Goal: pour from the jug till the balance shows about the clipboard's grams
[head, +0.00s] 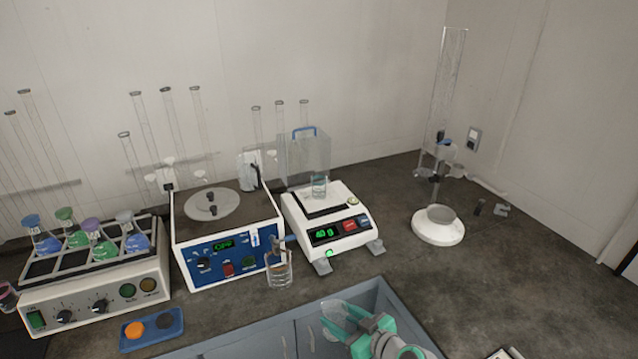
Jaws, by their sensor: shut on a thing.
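The white balance (355,237) stands near the middle of the bench, with a small glass beaker (320,187) on its pan. The beaker holds some pale bluish liquid. The balance's green display (325,233) seems to read 40 g, but the digits are small. My gripper (347,322) is low in the picture, over the grey-blue tray, in front of the balance. It is shut on a clear glass vessel (336,309), probably the jug; its shape and contents are hard to make out. The corner of a pale board (507,353), perhaps the clipboard, shows at the bottom right edge; its writing is unreadable.
A rack of coloured flasks (92,285) is farther left. A white-based stand (438,228) is at right. The bench right of the tray (385,290) is mostly clear.

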